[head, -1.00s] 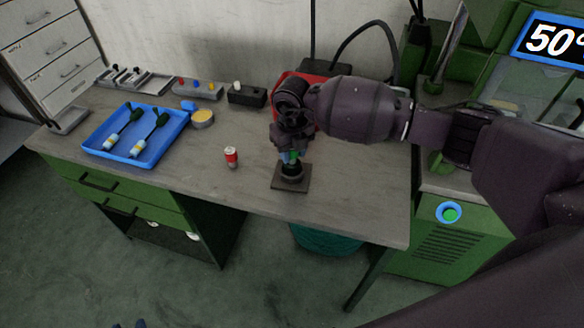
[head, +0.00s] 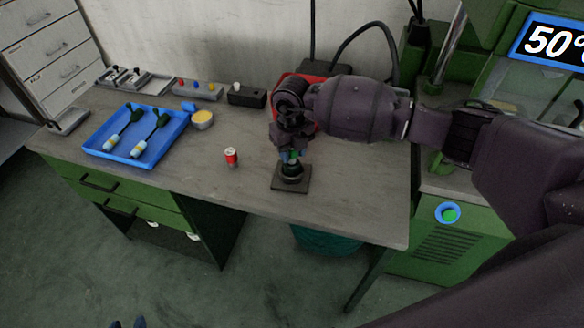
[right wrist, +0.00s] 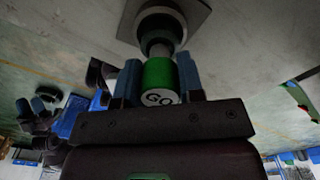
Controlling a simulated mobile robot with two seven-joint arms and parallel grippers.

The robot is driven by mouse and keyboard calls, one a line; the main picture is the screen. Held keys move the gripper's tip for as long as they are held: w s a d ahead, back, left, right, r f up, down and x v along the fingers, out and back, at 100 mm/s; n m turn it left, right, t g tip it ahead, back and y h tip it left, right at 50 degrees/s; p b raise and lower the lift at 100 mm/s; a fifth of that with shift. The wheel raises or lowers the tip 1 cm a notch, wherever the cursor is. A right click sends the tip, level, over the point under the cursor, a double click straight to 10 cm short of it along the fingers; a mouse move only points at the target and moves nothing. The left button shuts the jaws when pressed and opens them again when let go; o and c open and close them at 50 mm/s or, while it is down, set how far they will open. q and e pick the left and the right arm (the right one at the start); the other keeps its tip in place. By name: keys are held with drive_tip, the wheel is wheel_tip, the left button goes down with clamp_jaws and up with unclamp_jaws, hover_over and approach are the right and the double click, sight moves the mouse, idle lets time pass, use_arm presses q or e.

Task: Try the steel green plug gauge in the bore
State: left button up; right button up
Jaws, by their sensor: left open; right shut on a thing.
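The green plug gauge (right wrist: 159,76), marked GO on its end, is between the blue fingers of my right gripper (right wrist: 159,84), which is shut on it. In the right wrist view its steel pin (right wrist: 161,49) points at the round fixture (right wrist: 162,22) and meets its opening; how deep it sits I cannot tell. In the head view the fixture (head: 291,173) stands on a dark square plate (head: 291,186) near the table's front edge, with my right gripper (head: 291,156) right above it. Only the fingertips of my left gripper (head: 128,323) show at the bottom edge, open and apart from everything.
A red and white can-like part (head: 231,158) stands left of the fixture. A yellow-topped dish (head: 202,119), grey holder (head: 197,92) and black block (head: 246,95) stand behind. The table between tray and fixture is mostly clear.

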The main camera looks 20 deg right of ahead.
drive_tip(key=shift+r, duration=0.25)
drive_tip(key=shift+r, duration=0.1)
drive_tip(key=shift+r+p, duration=1.15)
drive_tip(key=shift+r, duration=0.45)
drive_tip(key=shift+r+p, duration=0.55)
drive_tip(key=shift+r, duration=0.25)
